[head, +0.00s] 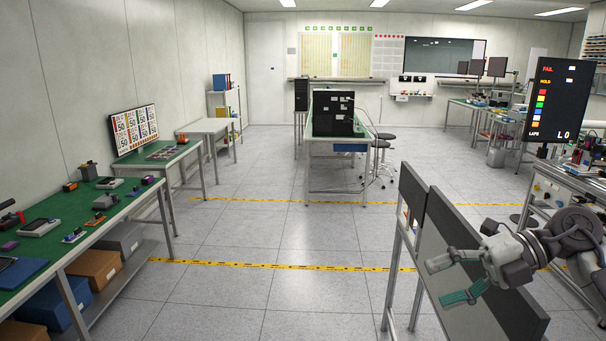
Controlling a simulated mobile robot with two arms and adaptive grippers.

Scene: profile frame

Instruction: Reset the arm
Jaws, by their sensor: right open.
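My right gripper (459,278) shows at the lower right of the head view, its arm coming in from the right edge. It is open, with its two green-padded fingers apart and nothing between them. It is in front of a dark upright panel (478,232) on a metal frame; I cannot tell whether it touches the panel. My left gripper is not in view.
A green-topped bench (124,207) with several small devices runs along the left wall. A black display (557,100) stands over a cluttered bench at the right. A table with a black cabinet (333,112) stands mid-room. The tiled floor (270,230) between is clear.

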